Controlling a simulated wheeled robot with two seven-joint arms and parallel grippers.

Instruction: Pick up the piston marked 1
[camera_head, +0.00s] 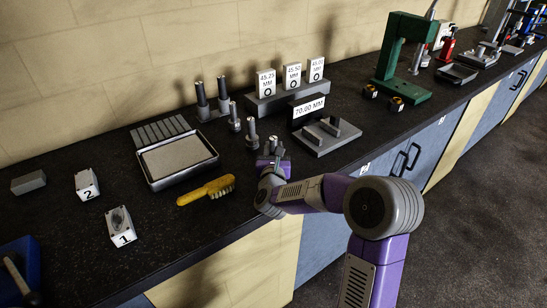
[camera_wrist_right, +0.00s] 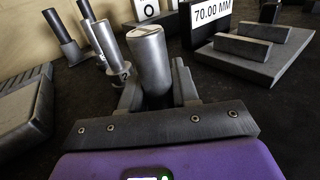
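Several grey metal pistons stand upright on the dark bench in the head view. One piston (camera_wrist_right: 149,62) stands between the fingers of my right gripper (camera_head: 272,150) in the right wrist view. No number shows on its visible side. The fingers (camera_wrist_right: 158,88) are close on both sides of it; whether they press on it is unclear. Behind it to the left stands a thinner-topped piston marked 2 (camera_wrist_right: 108,48), outside the grip. It also shows in the head view (camera_head: 252,133). My left gripper is in neither view.
A gauge block marked 70.00 MM (camera_head: 308,106) stands by a grey plate (camera_head: 318,143) right of my gripper. A tray (camera_head: 182,184) and yellow brush (camera_head: 206,191) lie to the left. Blocks marked 2 (camera_head: 87,185) and 1 (camera_head: 121,228) stand further left. A green press (camera_head: 392,60) is behind.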

